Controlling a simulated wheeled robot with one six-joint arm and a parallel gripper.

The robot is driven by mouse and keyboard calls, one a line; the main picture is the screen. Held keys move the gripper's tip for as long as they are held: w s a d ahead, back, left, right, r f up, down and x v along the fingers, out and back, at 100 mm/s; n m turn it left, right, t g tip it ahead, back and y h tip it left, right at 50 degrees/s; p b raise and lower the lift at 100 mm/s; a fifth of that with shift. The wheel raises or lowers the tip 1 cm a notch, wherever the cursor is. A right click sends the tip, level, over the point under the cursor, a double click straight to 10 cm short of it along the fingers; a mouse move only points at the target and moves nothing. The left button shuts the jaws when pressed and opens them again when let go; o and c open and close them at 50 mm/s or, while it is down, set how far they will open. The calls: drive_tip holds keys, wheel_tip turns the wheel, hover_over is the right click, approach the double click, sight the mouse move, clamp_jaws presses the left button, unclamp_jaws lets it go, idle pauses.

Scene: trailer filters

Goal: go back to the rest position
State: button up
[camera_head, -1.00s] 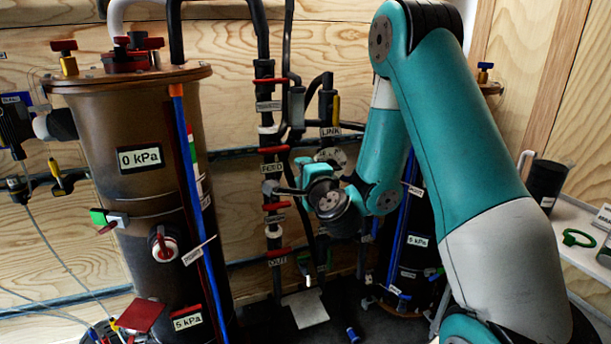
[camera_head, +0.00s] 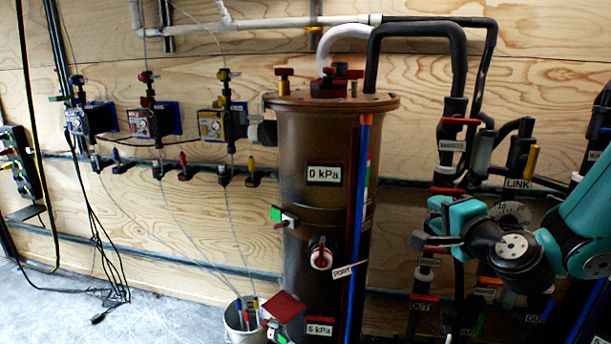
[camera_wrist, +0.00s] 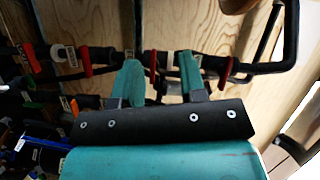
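My gripper (camera_head: 424,241) is at the right of the head view, in front of the black pipes beside the brown filter tank (camera_head: 308,142). In the wrist view its two teal fingers (camera_wrist: 160,80) stand apart with nothing between them. A dark pipe with red handles (camera_wrist: 86,62) runs behind the fingers. I cannot tell how far the fingers are from it. My teal arm (camera_head: 592,220) enters from the right edge and is mostly out of the head view.
Three small pumps or gauges, one of them yellow (camera_head: 212,124), hang on the plywood wall (camera_head: 100,40) at left. A white bucket (camera_head: 240,322) with thin hoses in it stands by the tank's foot. Black cables (camera_head: 98,240) hang to the floor.

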drive_tip(key=s+a+r+n+g+y+p, duration=0.25)
drive_tip(key=s+a+n+g, duration=0.25)
drive_tip(key=s+a+n, duration=0.25)
drive_tip(key=s+a+r+n+g+y+p, duration=0.2)
drive_tip(key=s+a+r+n+g+y, duration=0.2)
drive_tip(key=s+a+n+g, duration=0.25)
drive_tip(key=s+r+n+g+h+p, duration=0.1)
drive_tip(key=s+n+g+h, duration=0.1)
drive_tip(key=s, duration=0.5)
drive_tip(key=s+d+r+n+g+h+p, duration=0.1)
drive_tip(key=s+n+g+h, duration=0.1)
drive_tip(key=s+n, duration=0.3)
drive_tip(key=s+g, duration=0.1)
drive_tip(key=s, duration=0.2)
drive_tip(key=shift+d+r+h+p, duration=0.15)
drive_tip(key=shift+r+h+p, duration=0.15)
drive_tip(key=shift+r+h, duration=0.05)
